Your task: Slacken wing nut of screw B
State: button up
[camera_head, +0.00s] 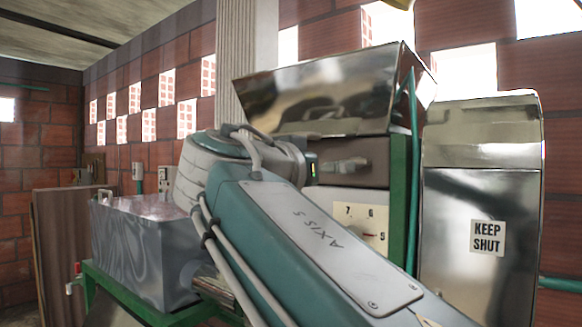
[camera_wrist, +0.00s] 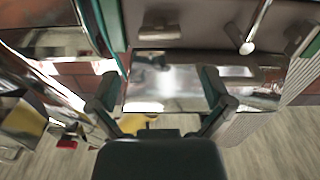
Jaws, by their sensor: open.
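My gripper (camera_wrist: 162,88) shows in the wrist view with its two fingers spread apart and nothing held between them. A shiny metal surface lies beyond the gap. In the head view my arm covers the middle of the machine, and the gripper itself is hidden. A grey fitting (camera_head: 345,165) sits on the brown machine front (camera_head: 362,182), just right of my wrist. A similar flat grey fitting (camera_wrist: 158,33) shows above the gap in the wrist view, apart from the fingers. I cannot tell whether either is screw B's wing nut. No letter B is readable.
A polished hopper (camera_head: 330,90) tops the machine. A numbered plate (camera_head: 361,225) is partly behind my arm. A tall metal cover with a KEEP SHUT sign (camera_head: 488,237) stands right. A grey box (camera_head: 140,255) stands left. A rod with a rounded end (camera_wrist: 247,47) lies upper right in the wrist view.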

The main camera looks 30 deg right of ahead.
jog(key=x, duration=1)
jog(key=shift+d, duration=0.15)
jog(key=c, duration=0.9)
